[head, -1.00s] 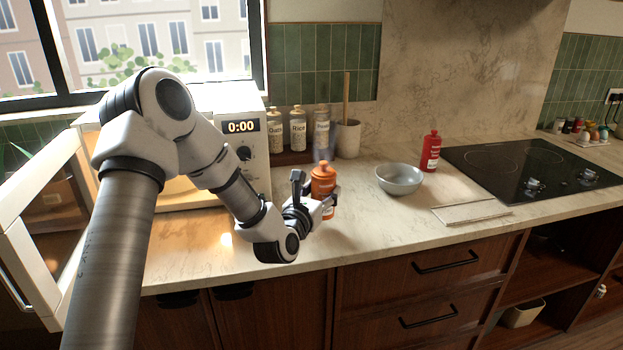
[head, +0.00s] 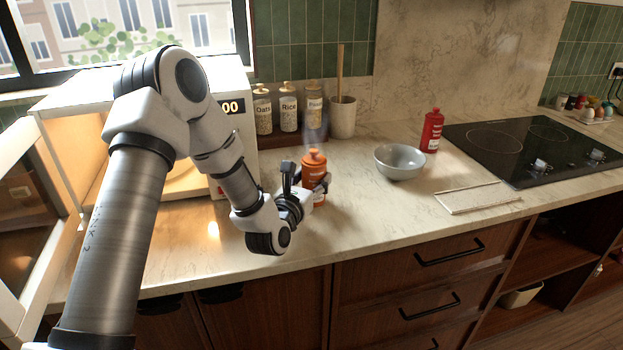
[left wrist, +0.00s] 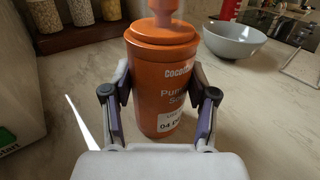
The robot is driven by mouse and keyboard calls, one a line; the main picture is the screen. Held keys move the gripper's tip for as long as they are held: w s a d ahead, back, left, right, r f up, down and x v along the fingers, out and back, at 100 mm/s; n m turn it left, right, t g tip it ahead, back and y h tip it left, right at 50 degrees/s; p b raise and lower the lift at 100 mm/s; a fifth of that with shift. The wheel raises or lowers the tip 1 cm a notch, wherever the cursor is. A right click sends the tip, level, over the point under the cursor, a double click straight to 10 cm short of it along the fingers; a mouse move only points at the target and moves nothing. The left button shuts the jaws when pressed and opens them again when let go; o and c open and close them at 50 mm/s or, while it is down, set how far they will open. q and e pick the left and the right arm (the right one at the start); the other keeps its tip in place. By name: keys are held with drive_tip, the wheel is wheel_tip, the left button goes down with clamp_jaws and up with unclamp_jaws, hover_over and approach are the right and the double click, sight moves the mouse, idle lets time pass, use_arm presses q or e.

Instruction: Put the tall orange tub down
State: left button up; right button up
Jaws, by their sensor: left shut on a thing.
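The tall orange tub (head: 314,170) stands upright at the counter, in front of the jar shelf and left of the grey bowl. In the left wrist view the tub (left wrist: 161,85) fills the middle, with its knobbed lid and printed label facing me. My left gripper (head: 306,190) is shut on it, and in the left wrist view the fingers (left wrist: 161,108) press on both its sides. The tub's base seems to be at or very close to the counter top; I cannot tell whether it touches. My right gripper is not in view.
A grey bowl (head: 400,161) and a red bottle (head: 432,131) stand to the right, before the black hob (head: 530,149). A white board (head: 478,197) lies near the front edge. The open microwave (head: 228,140) is at left. The counter (head: 370,220) before the bowl is clear.

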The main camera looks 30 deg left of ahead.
sight(309, 183)
use_arm(q)
drive_tip(key=o, duration=1.4)
drive_tip(key=shift+w+f, duration=0.15)
drive_tip(key=shift+w, duration=0.05)
drive_tip(key=shift+s+r, duration=0.15)
drive_tip(key=shift+r, duration=0.05)
drive_tip(key=shift+r+p, duration=0.2)
drive_tip(key=shift+p, duration=0.3)
drive_tip(key=s, duration=0.2)
drive_tip(key=s+d+b, duration=0.1)
drive_tip(key=s, duration=0.2)
drive_tip(key=s+b, duration=0.1)
drive_tip(key=s, duration=0.1)
drive_tip(key=shift+s+d+f, duration=0.25)
drive_tip(key=shift+s+f, duration=0.05)
drive_tip(key=shift+s, duration=0.1)
drive_tip(key=s, duration=0.1)
drive_tip(key=s+p, duration=0.2)
drive_tip(key=shift+d+r, duration=0.3)
drive_tip(key=shift+r, duration=0.05)
drive_tip(key=shift+s+f+p, duration=0.1)
drive_tip(key=shift+s+p, duration=0.2)
drive_tip(key=shift+s, duration=0.05)
drive_tip(key=shift+s+d+f, duration=0.1)
drive_tip(key=shift+f, duration=0.05)
